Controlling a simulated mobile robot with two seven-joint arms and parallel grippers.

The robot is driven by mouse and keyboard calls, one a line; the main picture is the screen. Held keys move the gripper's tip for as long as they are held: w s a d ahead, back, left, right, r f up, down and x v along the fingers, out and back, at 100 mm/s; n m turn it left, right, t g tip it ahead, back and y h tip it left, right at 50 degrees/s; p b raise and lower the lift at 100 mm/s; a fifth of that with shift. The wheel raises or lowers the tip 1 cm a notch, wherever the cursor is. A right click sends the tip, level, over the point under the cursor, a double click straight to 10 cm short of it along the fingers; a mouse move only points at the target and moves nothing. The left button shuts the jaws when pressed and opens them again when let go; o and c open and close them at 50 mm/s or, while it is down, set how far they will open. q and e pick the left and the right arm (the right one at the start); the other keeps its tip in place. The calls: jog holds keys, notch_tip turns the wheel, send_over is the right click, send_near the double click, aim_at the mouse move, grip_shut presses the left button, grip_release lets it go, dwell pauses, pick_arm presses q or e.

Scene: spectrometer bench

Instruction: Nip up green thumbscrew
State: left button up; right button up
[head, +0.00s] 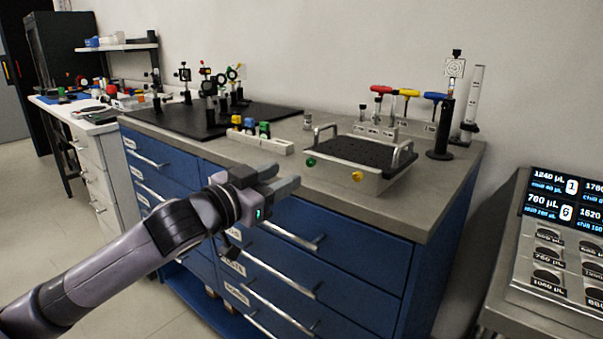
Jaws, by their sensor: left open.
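The green thumbscrew (310,162) sits at the left end of the front face of a white box with a black perforated top (370,150). A yellow thumbscrew (357,176) is on the same face, farther right. My left gripper (284,178) is open and empty, in front of the bench edge. It is to the left of the green thumbscrew and a little lower in the picture, apart from it. My right gripper is not in view.
A white rack (262,142) with yellow, blue and green-topped items stands left of the box. Red, yellow and blue T-handle tools (407,93) stand behind it. A black post (441,130) stands at right. Blue drawers (330,250) with bar handles lie below the bench top.

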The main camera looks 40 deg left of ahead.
aim_at(309, 164)
pick_arm(q)
jog(key=shift+w+d+p, duration=0.15)
jog(key=shift+w+p, duration=0.05)
jog(key=shift+w, duration=1.45)
jog(key=shift+w+d+p, duration=0.15)
jog(key=shift+w, duration=1.5)
grip_shut()
